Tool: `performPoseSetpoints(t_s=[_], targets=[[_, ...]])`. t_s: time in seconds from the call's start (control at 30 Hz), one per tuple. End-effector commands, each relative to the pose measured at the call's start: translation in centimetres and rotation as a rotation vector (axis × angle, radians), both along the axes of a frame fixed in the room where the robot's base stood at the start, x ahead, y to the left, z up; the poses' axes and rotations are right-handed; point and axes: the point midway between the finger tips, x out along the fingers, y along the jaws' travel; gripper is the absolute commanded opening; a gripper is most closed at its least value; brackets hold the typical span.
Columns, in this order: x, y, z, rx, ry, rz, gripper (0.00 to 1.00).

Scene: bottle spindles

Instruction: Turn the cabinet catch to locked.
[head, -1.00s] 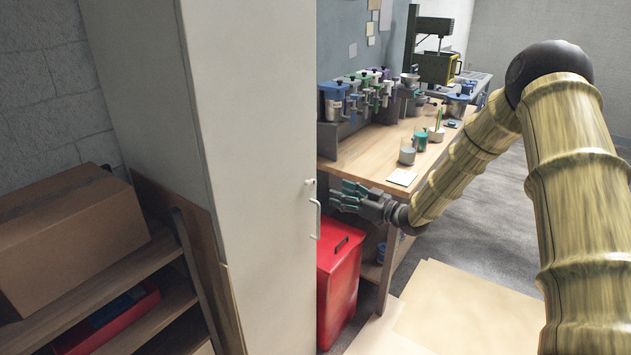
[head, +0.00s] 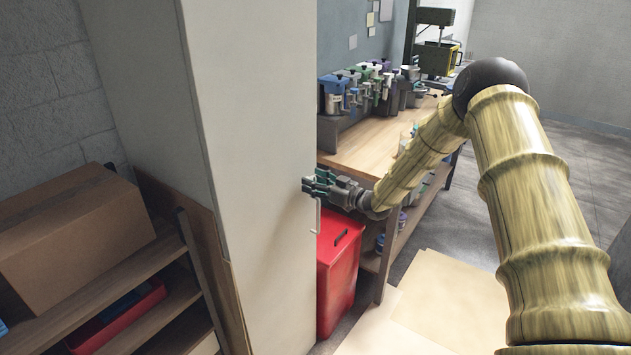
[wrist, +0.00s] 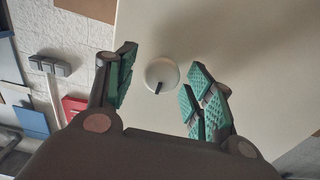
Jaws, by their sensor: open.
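The cabinet (head: 262,150) is a tall white panel left of centre in the head view. Its catch (wrist: 161,74) shows in the wrist view as a round white knob with a dark mark pointing down toward my gripper. My gripper (wrist: 158,88) is open, with one green-padded finger to the left of the knob and the other to the right, both apart from it in the picture. In the head view my gripper (head: 312,184) is at the cabinet's right edge and hides the catch. A handle (head: 318,215) shows just below it.
A red bin (head: 338,270) stands on the floor right of the cabinet. Behind it is a wooden workbench (head: 365,150) with several clamped containers (head: 365,88). A shelf with a cardboard box (head: 75,230) is at the left. Floor on the right is partly clear.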

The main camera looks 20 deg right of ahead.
Motion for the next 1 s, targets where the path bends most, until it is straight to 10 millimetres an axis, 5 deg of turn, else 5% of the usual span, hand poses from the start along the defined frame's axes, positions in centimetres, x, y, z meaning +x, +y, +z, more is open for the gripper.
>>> performPoseSetpoints(t_s=[0.13, 0.37, 1.0], targets=[[-0.02, -0.03, -0.01, 0.000, 0.000, 0.000, 0.51], [-0.04, -0.07, 0.00, 0.000, 0.000, 0.000, 0.09], [0.00, -0.25, -0.27, 0.165, 0.126, -0.001, 0.09]])
